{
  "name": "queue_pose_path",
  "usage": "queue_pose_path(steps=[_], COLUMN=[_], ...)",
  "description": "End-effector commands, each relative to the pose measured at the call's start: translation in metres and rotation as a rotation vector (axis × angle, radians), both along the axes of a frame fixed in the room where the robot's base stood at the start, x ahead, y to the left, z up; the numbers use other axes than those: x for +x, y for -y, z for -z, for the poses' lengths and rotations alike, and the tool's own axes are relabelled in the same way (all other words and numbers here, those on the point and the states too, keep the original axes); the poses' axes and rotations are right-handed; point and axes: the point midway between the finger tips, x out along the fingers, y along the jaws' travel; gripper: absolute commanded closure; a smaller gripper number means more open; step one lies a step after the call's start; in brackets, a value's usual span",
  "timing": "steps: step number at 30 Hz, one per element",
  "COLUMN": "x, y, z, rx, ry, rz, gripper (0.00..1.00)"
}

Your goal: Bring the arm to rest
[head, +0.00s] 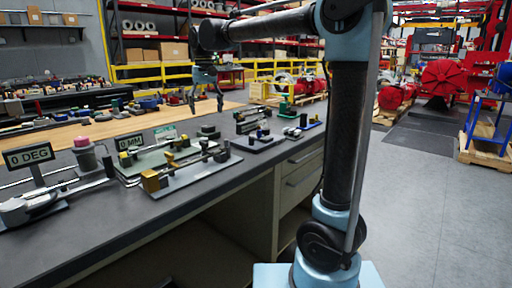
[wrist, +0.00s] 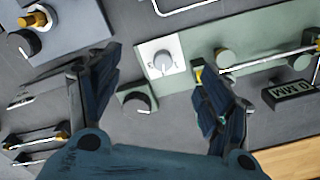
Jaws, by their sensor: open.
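My gripper (head: 206,100) is open and points down above the workbench (head: 215,170) in the head view. In the wrist view its two dark fingers (wrist: 160,105) are spread apart with nothing between them. Below them is a white plate with a grey knob (wrist: 163,61) on a green base. A black knob (wrist: 136,101) on a small green block also lies between the fingers. My arm is raised and bent, reaching out over the bench and clear of its surface.
Several fixtures with rods and blocks stand on the bench, among them a yellow-ended one (head: 152,180). A "0 DEG" sign (head: 28,154) is at the left and a "0 MM" sign (head: 130,142) nearer the middle. Grey floor (head: 430,200) is open at the right.

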Motion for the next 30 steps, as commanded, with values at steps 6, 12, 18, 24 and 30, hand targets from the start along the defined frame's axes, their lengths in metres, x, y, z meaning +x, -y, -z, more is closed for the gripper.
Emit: queue_pose_path(steps=[6,12,18,24,30], x=[-0.006,-0.017,-0.040,-0.071,-0.109], y=[0.041,0.092,0.160,0.221,0.274], z=[0.005,0.018,0.044,0.078,0.119], rx=[0.008,0.017,0.027,0.034,0.038], ry=[0.013,0.028,0.051,0.076,0.102], rz=[0.025,0.053,0.093,0.133,0.174], gripper=[0.28,0.28,0.28,0.28,0.28])
